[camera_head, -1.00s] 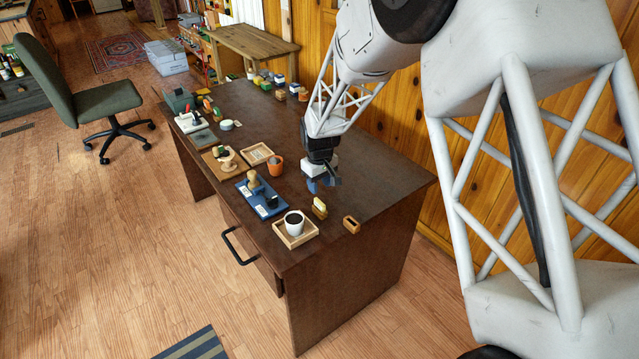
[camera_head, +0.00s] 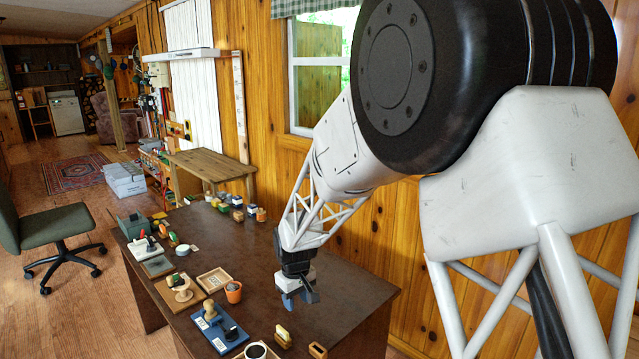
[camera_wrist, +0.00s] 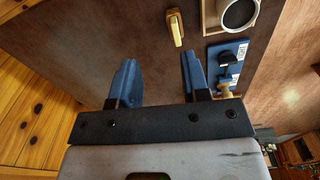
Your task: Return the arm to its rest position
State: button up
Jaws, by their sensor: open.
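My gripper (camera_head: 301,297) hangs over the dark brown desk (camera_head: 262,262), in the middle of the head view. In the wrist view my gripper (camera_wrist: 156,78) shows two blue fingers spread apart with nothing between them. A small wooden piece with a yellowish top (camera_wrist: 175,28) lies on the desk beyond the fingertips. My white arm comes in from the right of the head view and reaches over the desk from the wall side.
A blue tray (camera_head: 214,330) with stamps, an orange pot (camera_head: 233,291), a wooden tray (camera_head: 213,279) and a dark cup (camera_head: 256,351) stand along the near side. Small boxes (camera_head: 237,210) stand at the back. A green chair (camera_head: 55,228) stands left. The wood-panelled wall is behind my arm.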

jog(key=s+d+r+m+t, duration=0.1)
jog(key=s+d+r+m, duration=0.3)
jog(key=s+d+r, duration=1.25)
jog(key=s+d+r+m, duration=0.1)
jog(key=s+d, duration=0.1)
jog(key=s, duration=0.5)
jog(key=s+d+r+m, duration=0.1)
jog(key=s+d, duration=0.2)
jog(key=s, duration=0.4)
jog(key=s+d+r+m+t, duration=0.1)
jog(key=s+d+m, duration=0.1)
jog(key=s, duration=0.5)
jog(key=shift+s+d+r, duration=0.2)
jog(key=shift+s+d, duration=0.2)
jog(key=shift+d, duration=0.3)
